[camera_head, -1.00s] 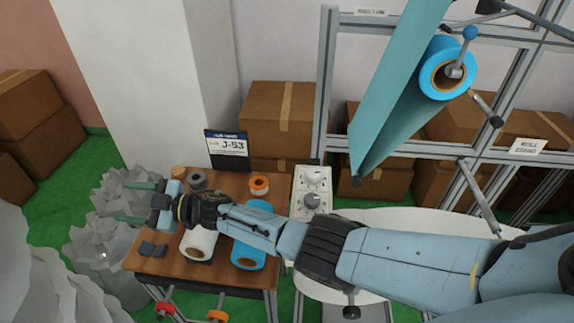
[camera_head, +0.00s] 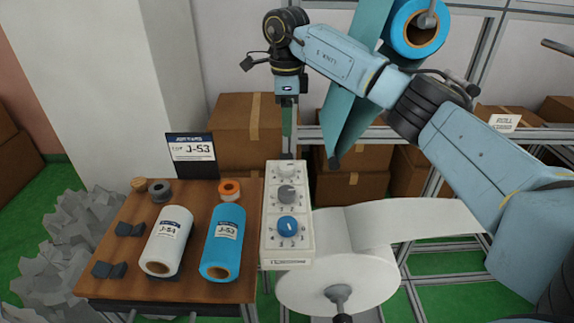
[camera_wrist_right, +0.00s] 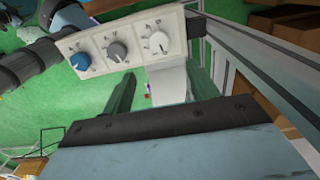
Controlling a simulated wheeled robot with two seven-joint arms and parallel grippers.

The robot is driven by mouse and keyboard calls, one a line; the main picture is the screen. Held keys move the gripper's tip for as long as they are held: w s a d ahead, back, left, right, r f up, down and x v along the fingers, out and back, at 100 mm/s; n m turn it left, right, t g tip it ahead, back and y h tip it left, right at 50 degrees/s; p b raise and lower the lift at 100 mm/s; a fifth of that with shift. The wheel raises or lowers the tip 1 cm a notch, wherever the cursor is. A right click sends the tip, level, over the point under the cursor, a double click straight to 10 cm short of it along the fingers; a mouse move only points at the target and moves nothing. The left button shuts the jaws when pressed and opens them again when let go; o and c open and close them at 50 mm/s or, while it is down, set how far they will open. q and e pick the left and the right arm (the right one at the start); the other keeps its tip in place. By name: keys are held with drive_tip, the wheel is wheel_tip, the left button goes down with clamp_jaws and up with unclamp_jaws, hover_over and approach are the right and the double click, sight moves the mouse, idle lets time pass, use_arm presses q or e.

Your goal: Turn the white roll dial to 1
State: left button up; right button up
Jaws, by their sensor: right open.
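The white roll dial (camera_head: 285,168) is the top dial on a pale control panel (camera_head: 267,215), above a grey dial (camera_head: 286,193) and a blue dial (camera_head: 288,226). In the right wrist view the white dial (camera_wrist_right: 158,41) sits at the panel's right end, with a dark pointer mark; its setting is too small to read. My right gripper (camera_head: 288,152) points down at the panel's top edge, just behind the white dial. It is open, and no contact with the dial shows. My left gripper is out of view.
A brown table (camera_head: 136,215) left of the panel holds a white roll (camera_head: 165,240) and a blue roll (camera_head: 222,240). A large white film roll (camera_head: 350,280) is right of the panel. A hanging teal sheet (camera_head: 358,90) and a metal frame stand behind.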

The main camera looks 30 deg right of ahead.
sight(286, 165)
wheel_tip(286, 165, down, 13)
drive_tip(key=shift+a+r, duration=0.1)
drive_tip(key=shift+r, duration=0.1)
drive_tip(key=shift+c, duration=0.2)
drive_tip(key=c, duration=0.9)
